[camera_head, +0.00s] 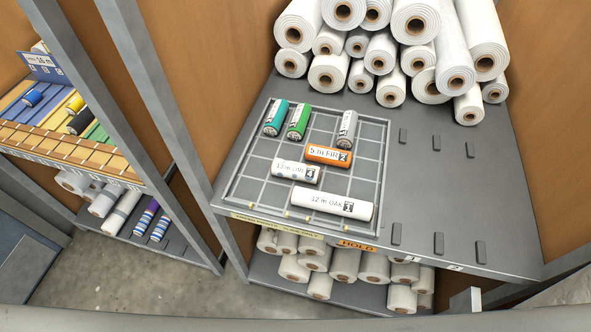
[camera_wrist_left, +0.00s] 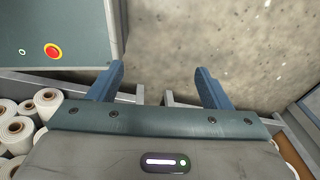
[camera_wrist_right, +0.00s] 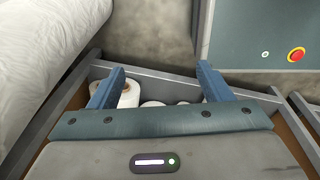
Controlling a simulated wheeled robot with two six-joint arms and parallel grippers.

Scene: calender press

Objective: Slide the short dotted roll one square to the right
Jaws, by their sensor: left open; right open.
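The short dotted roll (camera_head: 296,170) is white with grey-blue dots and a printed label. It lies crosswise in the gridded tray (camera_head: 233,191), in the middle-front part, with bare grid to its right. The orange roll (camera_head: 328,154) lies just behind it and the longer white roll (camera_head: 332,203) in front of it. Neither gripper shows in the head view. My left gripper (camera_wrist_left: 160,80) is open and empty over the floor in the left wrist view. My right gripper (camera_wrist_right: 160,80) is open and empty in the right wrist view, with white rolls beyond its fingers.
A teal roll (camera_head: 276,118), a green roll (camera_head: 299,122) and a grey roll (camera_head: 347,129) lie lengthwise at the tray's back. White rolls (camera_head: 381,52) are piled behind. Dark pegs (camera_head: 438,243) stand on the shelf to the right. More rolls (camera_head: 345,264) lie on the shelf below.

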